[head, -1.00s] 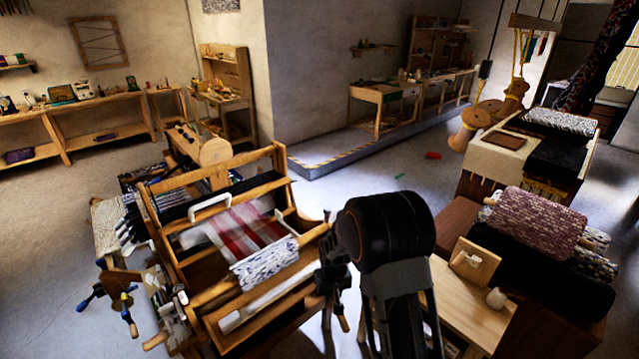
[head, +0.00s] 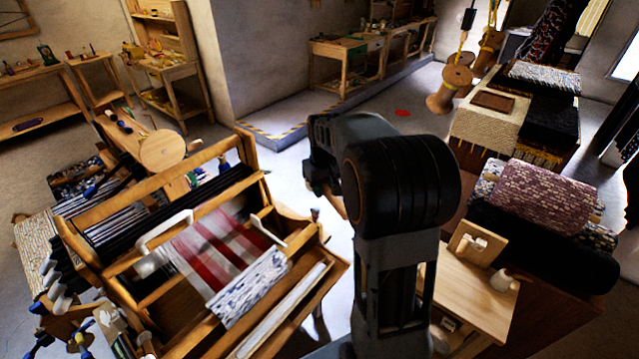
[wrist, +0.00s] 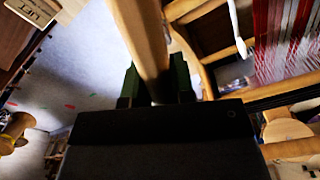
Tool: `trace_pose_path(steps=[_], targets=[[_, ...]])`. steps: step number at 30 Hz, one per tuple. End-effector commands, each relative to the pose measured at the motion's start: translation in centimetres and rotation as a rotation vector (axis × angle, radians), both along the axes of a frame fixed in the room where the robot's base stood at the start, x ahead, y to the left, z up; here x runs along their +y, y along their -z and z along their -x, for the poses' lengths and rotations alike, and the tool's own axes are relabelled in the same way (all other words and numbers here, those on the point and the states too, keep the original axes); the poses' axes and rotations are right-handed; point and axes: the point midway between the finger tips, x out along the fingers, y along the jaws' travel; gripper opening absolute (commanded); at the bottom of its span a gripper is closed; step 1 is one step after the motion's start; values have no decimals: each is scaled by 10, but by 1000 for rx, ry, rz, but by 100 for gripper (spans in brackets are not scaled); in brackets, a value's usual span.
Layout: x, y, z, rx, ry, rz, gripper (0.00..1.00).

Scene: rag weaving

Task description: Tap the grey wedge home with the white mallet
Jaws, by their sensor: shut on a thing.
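My gripper (wrist: 155,85) shows in the wrist view with its two green fingers on either side of a wooden handle-like piece (wrist: 144,38), shut on it. The piece runs up out of the picture, so its far end is hidden. In the head view my gripper (head: 322,172) is raised right of the loom, and a bit of pale wood (head: 340,206) shows below it. I cannot tell whether this is the mallet; no white mallet head is clear. I cannot make out the grey wedge with certainty in either view.
A wooden loom (head: 255,165) with red and white cloth (head: 215,250) stands left of my arm. On the right, a small wooden table (head: 480,318) bears a small white object (head: 501,281) and an upright wooden block (head: 476,238). Open floor lies behind my arm.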

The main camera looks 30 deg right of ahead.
Motion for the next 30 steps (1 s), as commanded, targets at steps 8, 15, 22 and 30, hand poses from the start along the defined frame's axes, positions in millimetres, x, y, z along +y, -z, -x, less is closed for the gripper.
trace_pose_path(steps=[8, 15, 22, 30], targets=[[1, 0, 0, -3, -2, 1, 0], [2, 12, 1, -3, -3, 0, 0], [2, 29, 1, -3, -4, 0, 0], [2, 30, 1, -3, -4, 0, 0]])
